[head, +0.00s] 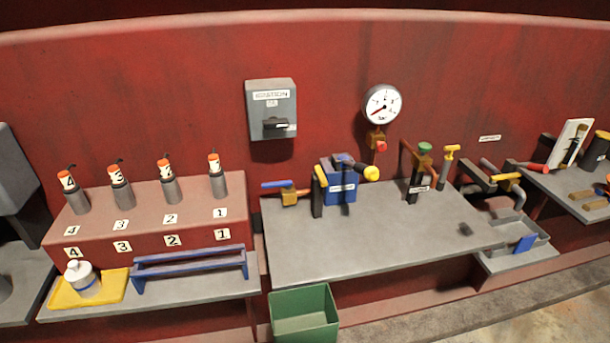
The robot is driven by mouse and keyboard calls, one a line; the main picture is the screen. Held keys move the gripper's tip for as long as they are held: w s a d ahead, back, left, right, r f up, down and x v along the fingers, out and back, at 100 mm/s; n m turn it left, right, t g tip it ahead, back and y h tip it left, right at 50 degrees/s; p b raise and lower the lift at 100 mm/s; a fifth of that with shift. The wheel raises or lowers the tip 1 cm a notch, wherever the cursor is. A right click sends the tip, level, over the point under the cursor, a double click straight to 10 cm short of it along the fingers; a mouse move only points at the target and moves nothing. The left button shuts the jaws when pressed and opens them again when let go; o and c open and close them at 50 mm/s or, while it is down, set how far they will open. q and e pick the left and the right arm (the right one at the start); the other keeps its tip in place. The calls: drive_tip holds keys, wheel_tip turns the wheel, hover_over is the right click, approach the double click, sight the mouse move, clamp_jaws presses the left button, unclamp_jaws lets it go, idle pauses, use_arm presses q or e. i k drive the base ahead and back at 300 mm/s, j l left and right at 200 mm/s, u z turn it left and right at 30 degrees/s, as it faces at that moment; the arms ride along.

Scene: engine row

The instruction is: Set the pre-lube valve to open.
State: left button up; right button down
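Neither of my grippers shows in the head view. No label that I can read names the pre-lube valve. On the middle grey bench, a brass valve (289,197) has a blue lever (278,184) that lies roughly level, pointing left. Beside it, a yellow handle (320,176) stands on a black upright. A blue unit (340,190) with a small label, too small to read, has a black lever ending in a yellow knob (371,173).
A round gauge (382,104) and a grey switch box (271,108) are on the red wall. Numbered cylinders stand on a red block (150,215) at left. A green bin (304,313) stands below the bench (380,250), whose front is clear. A grey tray (520,256) is at right.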

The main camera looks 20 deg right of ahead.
sight(287, 184)
drive_tip(key=i+l+z, duration=0.3)
drive_tip(key=i+l, duration=0.15)
drive_tip(key=l, duration=0.95)
drive_tip(key=k+l+z, duration=0.15)
drive_tip(key=l, duration=0.8)
